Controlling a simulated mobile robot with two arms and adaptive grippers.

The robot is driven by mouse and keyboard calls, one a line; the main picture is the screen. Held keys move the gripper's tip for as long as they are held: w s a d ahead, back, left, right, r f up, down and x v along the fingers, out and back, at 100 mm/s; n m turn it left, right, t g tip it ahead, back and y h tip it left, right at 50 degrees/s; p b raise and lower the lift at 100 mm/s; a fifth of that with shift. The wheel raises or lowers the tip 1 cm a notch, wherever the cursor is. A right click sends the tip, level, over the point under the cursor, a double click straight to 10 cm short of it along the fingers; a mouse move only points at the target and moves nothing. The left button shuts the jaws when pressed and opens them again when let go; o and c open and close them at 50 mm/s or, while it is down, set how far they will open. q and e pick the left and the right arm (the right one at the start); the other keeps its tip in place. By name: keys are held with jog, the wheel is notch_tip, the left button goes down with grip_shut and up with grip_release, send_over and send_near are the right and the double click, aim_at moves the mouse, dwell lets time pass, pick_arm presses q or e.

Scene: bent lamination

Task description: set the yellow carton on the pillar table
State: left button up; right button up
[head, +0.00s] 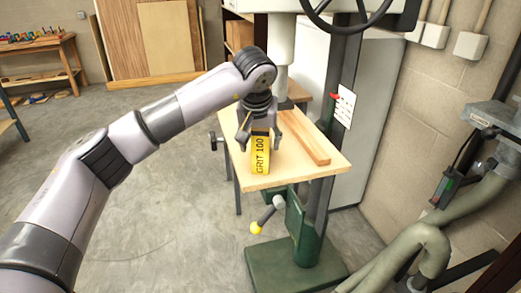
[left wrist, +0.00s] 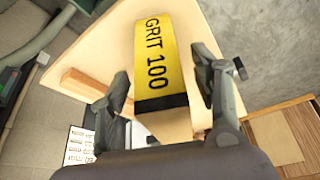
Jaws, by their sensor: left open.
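The yellow carton (head: 260,158), marked GRIT 100, stands upright on the light wooden top of the pillar table (head: 296,176), near its front left part. My left gripper (head: 259,138) is above the carton, with its fingers apart on either side of the carton's upper part. In the left wrist view the carton (left wrist: 158,62) with its black end band lies between the two open fingers (left wrist: 160,80), with gaps on both sides. The carton's upper end is partly hidden by the gripper in the head view. My right gripper is not in view.
A wooden strip (head: 303,138) lies on the tabletop to the right of the carton. A lever with a yellow knob (head: 256,227) sticks out below. Open floor lies left of the table.

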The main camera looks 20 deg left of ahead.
pick_arm(q)
jog(key=v, duration=0.8)
jog(key=shift+r+b, duration=0.15)
jog(key=shift+b, duration=0.2)
